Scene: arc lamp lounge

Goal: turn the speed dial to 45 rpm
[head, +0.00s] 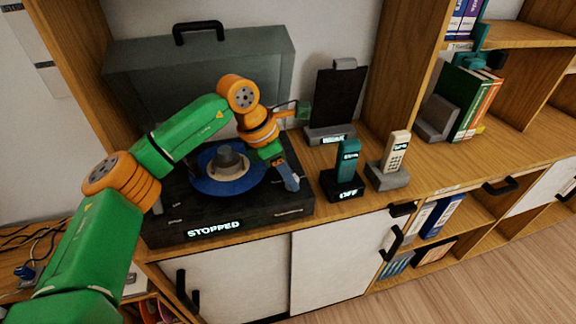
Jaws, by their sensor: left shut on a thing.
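The dark record player (265,222) stands on the wooden cabinet, with a blue disc (215,188) on its platter and a grey piece at the disc's middle. A display on its front (213,229) reads STOPPED. My left arm reaches over the player from the left. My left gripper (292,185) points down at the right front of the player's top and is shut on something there. The speed dial is not visible on its own; the gripper covers that spot, so its setting cannot be read. My right gripper is not in view.
The player's grey lid (200,58) stands open behind it. To the right are a black panel on a stand (335,98), a teal handset (347,160) on a base reading OFF, and a pale phone (394,153). Books (462,100) stand farther right.

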